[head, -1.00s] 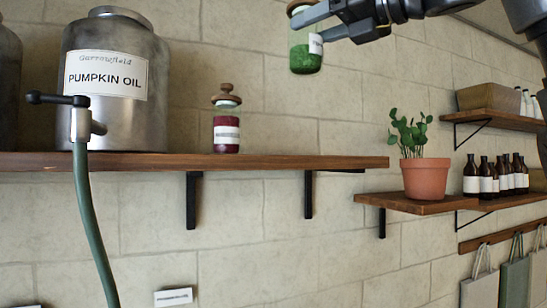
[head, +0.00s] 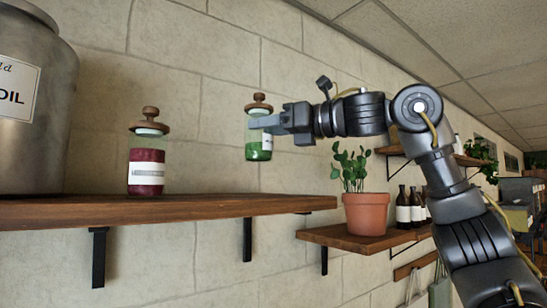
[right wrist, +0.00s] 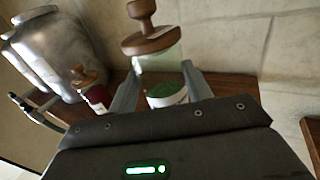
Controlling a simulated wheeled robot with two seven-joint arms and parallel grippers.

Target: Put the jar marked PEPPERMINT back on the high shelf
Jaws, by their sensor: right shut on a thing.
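A glass jar with green contents, a white label and a wooden knob lid (head: 258,148) is held in my right gripper (head: 265,124), above the right part of the high wooden shelf (head: 180,207). In the right wrist view the jar (right wrist: 150,62) sits between the two fingers (right wrist: 160,92), its lid toward the top. The label's words are too small to read. The jar is upright and apart from the shelf. A second jar with dark red contents (head: 146,170) stands on the shelf to the left. My left gripper is not in view.
A large metal canister (head: 35,110) stands on the shelf's left end. A potted plant (head: 366,213) stands on a lower shelf (head: 350,241) to the right, near brown bottles (head: 403,212). The shelf right of the red jar is bare.

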